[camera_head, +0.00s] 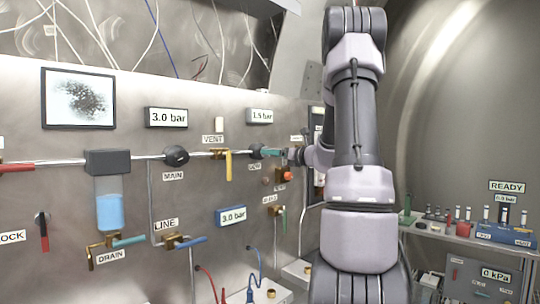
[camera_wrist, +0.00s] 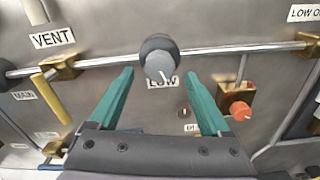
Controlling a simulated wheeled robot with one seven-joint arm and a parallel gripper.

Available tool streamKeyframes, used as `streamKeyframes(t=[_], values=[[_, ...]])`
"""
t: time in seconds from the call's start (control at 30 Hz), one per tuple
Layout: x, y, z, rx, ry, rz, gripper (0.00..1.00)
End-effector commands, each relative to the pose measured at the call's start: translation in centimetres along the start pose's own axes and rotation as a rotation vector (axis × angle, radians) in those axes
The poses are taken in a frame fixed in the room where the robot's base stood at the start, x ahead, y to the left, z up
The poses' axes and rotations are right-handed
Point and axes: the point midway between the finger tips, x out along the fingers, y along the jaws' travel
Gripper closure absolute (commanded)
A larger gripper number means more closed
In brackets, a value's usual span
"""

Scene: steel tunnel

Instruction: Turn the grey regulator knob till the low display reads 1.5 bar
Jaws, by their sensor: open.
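The grey regulator knob (camera_wrist: 160,66), marked LOW, sits on a dark round body on the steel pipe in the wrist view. The dark regulator body (camera_head: 256,151) also shows in the head view, partly hidden by my gripper. The display above it (camera_head: 261,116) appears to read 1.5 bar. My gripper (camera_wrist: 158,77) is open, its teal fingers on either side of the knob with gaps visible. In the head view my gripper (camera_head: 270,152) is at the regulator, seen small and side-on. Any contact with the knob cannot be told.
A yellow VENT lever (camera_wrist: 50,97) is left of the regulator. A red knob on a brass body (camera_wrist: 240,110) is lower right. The pipe (camera_wrist: 235,49) runs across behind. The MAIN regulator (camera_head: 176,156) is left, with a 3.0 bar display (camera_head: 166,118) above.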

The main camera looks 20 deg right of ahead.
Motion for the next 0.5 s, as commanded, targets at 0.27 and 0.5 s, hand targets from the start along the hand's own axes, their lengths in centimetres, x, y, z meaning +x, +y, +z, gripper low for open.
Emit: streamKeyframes(t=[0.27, 0.5], values=[[-5.7, 0.0, 0.0, -0.001, 0.0, -0.003, 0.19], [-8.1, 0.0, 0.0, 0.0, 0.0, -0.001, 0.19]])
